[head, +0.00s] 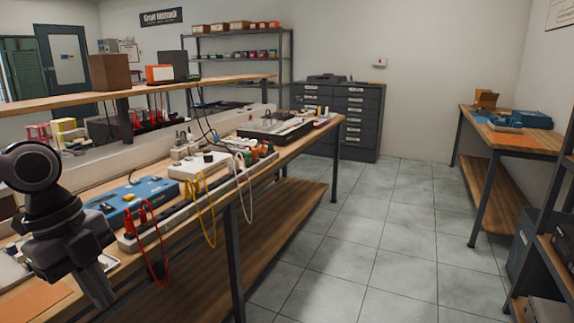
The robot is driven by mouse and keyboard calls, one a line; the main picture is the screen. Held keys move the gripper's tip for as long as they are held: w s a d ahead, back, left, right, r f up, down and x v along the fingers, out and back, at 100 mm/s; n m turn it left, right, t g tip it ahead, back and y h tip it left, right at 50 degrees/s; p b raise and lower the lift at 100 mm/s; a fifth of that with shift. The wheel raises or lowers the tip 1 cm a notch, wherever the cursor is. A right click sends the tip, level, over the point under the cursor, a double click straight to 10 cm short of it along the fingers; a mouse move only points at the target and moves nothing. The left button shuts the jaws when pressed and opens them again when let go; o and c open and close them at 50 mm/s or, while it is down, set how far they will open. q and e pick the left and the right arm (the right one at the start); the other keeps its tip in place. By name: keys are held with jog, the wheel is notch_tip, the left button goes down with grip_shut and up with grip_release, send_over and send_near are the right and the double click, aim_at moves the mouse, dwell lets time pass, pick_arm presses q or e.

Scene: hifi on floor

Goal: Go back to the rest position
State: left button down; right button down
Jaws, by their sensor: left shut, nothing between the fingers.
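My left gripper (102,290) is at the lower left of the head view, pointing down beside the front edge of the long workbench (310,133). Its fingers are together and hold nothing. The dark wrist and arm above it hide part of the bench's near end. My right gripper is not in the picture.
A blue instrument (135,200) and a white box (200,165) stand on the bench. Red, yellow and white cables (212,225) hang over its front edge. A dark drawer cabinet (345,120) stands at the back, another bench (530,140) at right. The tiled floor (370,230) between is clear.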

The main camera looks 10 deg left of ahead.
pick_arm(q)
notch_tip(320, 180, down, 16)
jog(key=f+n+t+h+p, duration=0.15)
jog(key=n+t+p, duration=0.55)
jog(key=n+t, duration=0.7)
jog(key=s+d+f+n+g+y+p, duration=0.1)
jog(key=s+d+f+n+g, duration=0.1)
jog(key=s+d+f, duration=0.2)
jog(key=s+d+f+n+g+y+p, duration=0.1)
jog(key=s+d+f+n+g, duration=0.1)
jog(key=d, duration=0.5)
notch_tip(320, 180, down, 2)
jog(key=s+n, duration=0.1)
jog(key=s, duration=0.1)
jog(key=shift+s+d, duration=0.35)
jog(key=shift+d, duration=0.05)
